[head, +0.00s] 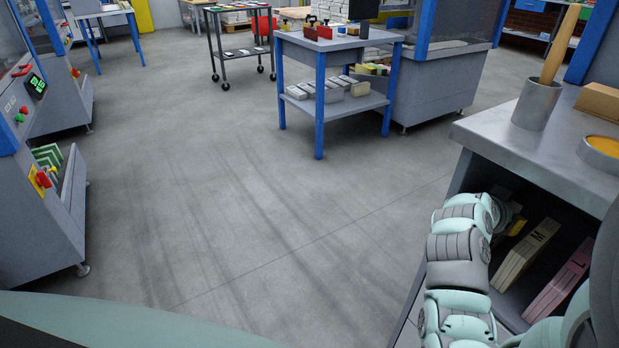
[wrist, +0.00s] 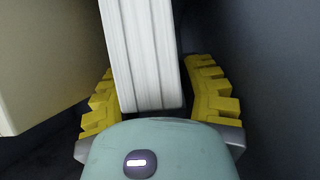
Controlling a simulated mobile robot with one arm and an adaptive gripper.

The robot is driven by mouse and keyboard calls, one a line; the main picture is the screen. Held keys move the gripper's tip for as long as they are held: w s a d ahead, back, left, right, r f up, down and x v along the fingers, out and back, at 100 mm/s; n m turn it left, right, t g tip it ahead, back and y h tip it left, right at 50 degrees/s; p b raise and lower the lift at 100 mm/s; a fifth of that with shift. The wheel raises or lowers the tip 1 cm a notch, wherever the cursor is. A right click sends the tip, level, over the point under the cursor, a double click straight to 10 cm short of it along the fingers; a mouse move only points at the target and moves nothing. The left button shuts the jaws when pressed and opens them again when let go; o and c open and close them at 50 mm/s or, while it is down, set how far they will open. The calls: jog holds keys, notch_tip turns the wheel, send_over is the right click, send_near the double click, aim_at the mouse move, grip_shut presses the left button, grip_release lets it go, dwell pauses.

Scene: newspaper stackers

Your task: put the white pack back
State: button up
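The white pack (wrist: 143,55) stands upright in the wrist view, a thick block with lined edges. My gripper (wrist: 150,85) has one yellow finger on either side of its lower part. A narrow dark gap shows between the pack and the right finger; the left finger is very close to the pack, and contact there is unclear. In the head view my gripper (head: 516,225) reaches into the dark shelf space under the grey bench (head: 510,140) at the right. The white pack is mostly hidden there by my arm.
A cream pack (head: 527,255) and a pink pack (head: 562,282) lean in the same space, right of my gripper. A cream block (wrist: 45,60) stands close at left in the wrist view; a dark wall (wrist: 260,60) is at right. Open floor (head: 220,200) lies left.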

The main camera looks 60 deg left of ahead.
jog(key=shift+o, duration=1)
jog(key=shift+r, duration=0.1)
jog(key=shift+s+r, duration=0.1)
jog(key=shift+r, duration=0.05)
jog(key=p+v, duration=0.1)
jog(key=v, duration=1)
jog(key=shift+s+r, duration=0.15)
jog(key=shift+s, duration=0.25)
